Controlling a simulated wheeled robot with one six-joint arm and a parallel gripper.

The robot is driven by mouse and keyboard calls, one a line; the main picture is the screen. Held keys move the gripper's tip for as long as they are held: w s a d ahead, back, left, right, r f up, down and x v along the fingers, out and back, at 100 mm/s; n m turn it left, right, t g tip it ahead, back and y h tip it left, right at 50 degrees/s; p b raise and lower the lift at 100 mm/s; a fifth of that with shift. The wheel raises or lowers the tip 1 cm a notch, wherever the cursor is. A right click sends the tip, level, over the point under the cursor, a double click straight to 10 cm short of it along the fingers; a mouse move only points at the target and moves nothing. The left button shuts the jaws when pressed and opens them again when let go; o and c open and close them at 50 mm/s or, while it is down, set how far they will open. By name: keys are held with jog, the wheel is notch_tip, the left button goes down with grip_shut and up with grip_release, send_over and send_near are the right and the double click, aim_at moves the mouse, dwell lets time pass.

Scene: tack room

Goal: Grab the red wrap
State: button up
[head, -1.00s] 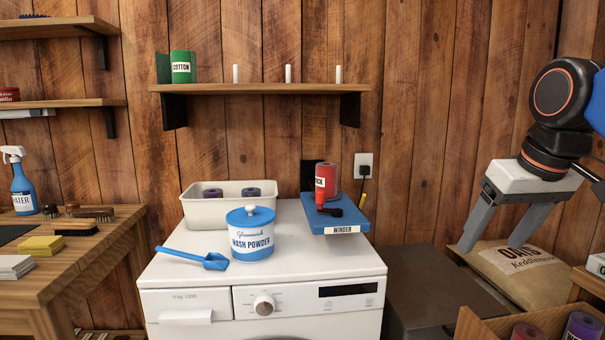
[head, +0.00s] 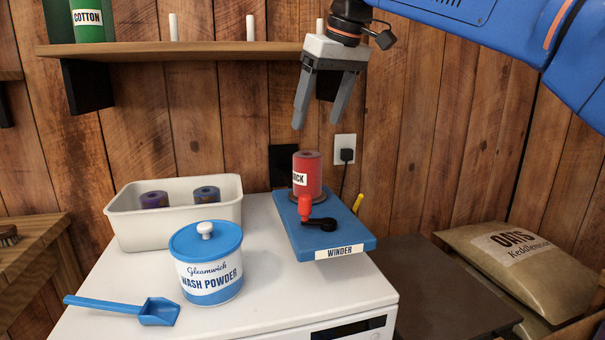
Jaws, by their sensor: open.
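The red wrap (head: 308,172) is a roll with a white label ending in "OCK". It stands upright on the blue winder (head: 345,240), at the back left of its board. A red handle with a black crank (head: 320,223) is in front of the wrap and hides a little of its lower part. My gripper (head: 317,115) is open and empty, pointing down. It appears above the wrap in the picture, with its fingertips apart from it. How far in depth it is from the wrap I cannot tell.
On the white washer (head: 262,292) are a cream bin (head: 130,232) with two rolls, a wash powder tub (head: 207,270) and a blue scoop (head: 150,310). A wooden shelf (head: 200,50) with pegs is close behind my gripper in the picture. An oats sack (head: 530,262) lies right.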

aim_at(304, 170)
jog(key=shift+d+x, duration=0.2)
jog(key=shift+x, duration=7.55)
jog(key=shift+w, duration=0.2)
jog(key=c, duration=1.3)
